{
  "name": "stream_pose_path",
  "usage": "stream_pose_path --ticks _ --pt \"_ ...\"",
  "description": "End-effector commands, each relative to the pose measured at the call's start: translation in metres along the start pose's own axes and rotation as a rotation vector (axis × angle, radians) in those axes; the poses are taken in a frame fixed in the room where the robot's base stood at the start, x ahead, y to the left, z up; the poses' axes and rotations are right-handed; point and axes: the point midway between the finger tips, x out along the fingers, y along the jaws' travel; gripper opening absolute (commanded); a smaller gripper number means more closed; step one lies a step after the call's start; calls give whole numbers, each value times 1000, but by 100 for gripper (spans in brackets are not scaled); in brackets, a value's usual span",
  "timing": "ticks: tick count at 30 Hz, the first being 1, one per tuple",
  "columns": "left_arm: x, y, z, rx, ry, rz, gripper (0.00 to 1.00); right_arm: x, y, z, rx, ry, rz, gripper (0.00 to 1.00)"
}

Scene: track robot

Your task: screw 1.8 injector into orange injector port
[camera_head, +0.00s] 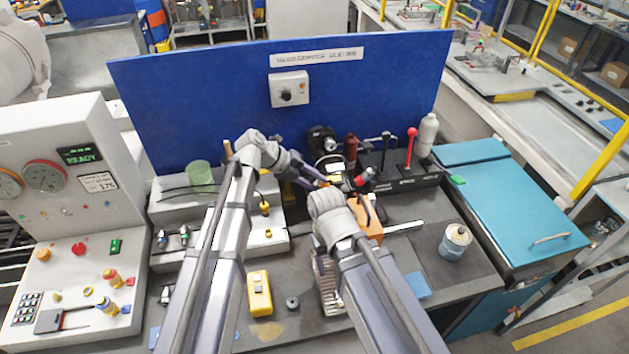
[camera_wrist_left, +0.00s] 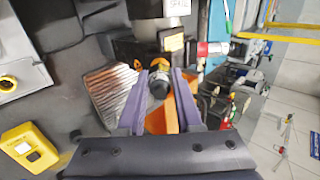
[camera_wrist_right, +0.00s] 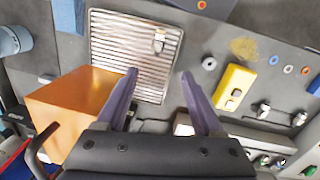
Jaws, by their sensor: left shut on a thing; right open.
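My left gripper (camera_head: 318,182) reaches right in front of the black test stand (camera_head: 322,140). In the left wrist view its purple fingers (camera_wrist_left: 160,74) are shut on a small dark cylindrical part (camera_wrist_left: 158,88), likely an injector; I cannot read its label. An orange block (camera_head: 366,222) stands on the bench just right of my right wrist; it also shows in the right wrist view (camera_wrist_right: 75,108). I cannot tell whether the held part touches any port. My right gripper (camera_wrist_right: 160,74) is open and empty above the bench, beside the orange block; the head view hides its fingers.
A ribbed metal tray (camera_wrist_right: 135,50) lies below the right gripper. A yellow device (camera_head: 260,293) and a dark ring (camera_head: 292,303) lie in front. Grey racks with small fittings (camera_head: 265,208) stand left.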

Motion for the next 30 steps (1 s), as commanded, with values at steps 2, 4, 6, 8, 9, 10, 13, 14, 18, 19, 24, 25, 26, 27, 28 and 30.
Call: stream_pose_path --ticks 2,4,6,8,9,10,13,14,18,19,24,25,26,27,28,30 --pt "0 0 0 0 0 0 38 0 0 0 0 0 0 69" --pt "0 0 0 -1 0 0 46 0 0 0 0 0 0 69" --pt "0 0 0 -1 0 0 54 0 0 0 0 0 0 69" --pt "0 0 0 -2 0 0 61 0 0 0 0 0 0 69" --pt "0 0 0 -2 0 0 65 0 0 0 0 0 0 69" --pt "0 0 0 -2 0 0 69 0 0 0 0 0 0 69" --pt "0 0 0 -2 0 0 69 0 0 0 0 0 0 69" --pt "0 0 0 -2 0 0 69 0 0 0 0 0 0 69" --pt "0 0 0 -3 0 0 59 0 0 0 0 0 0 69" --pt "0 0 0 -3 0 0 57 0 0 0 0 0 0 69" --pt "0 0 0 -3 0 0 57 0 0 0 0 0 0 69" --pt "0 0 0 -3 0 0 57 0 0 0 0 0 0 69" --pt "0 0 0 -3 0 0 57 0 0 0 0 0 0 69" --pt "0 0 0 -3 0 0 57 0 0 0 0 0 0 69" --pt "0 0 0 -3 0 0 57 0 0 0 0 0 0 69" --pt "-1 0 0 -3 0 0 57 -1 0 0 0 0 0 69"
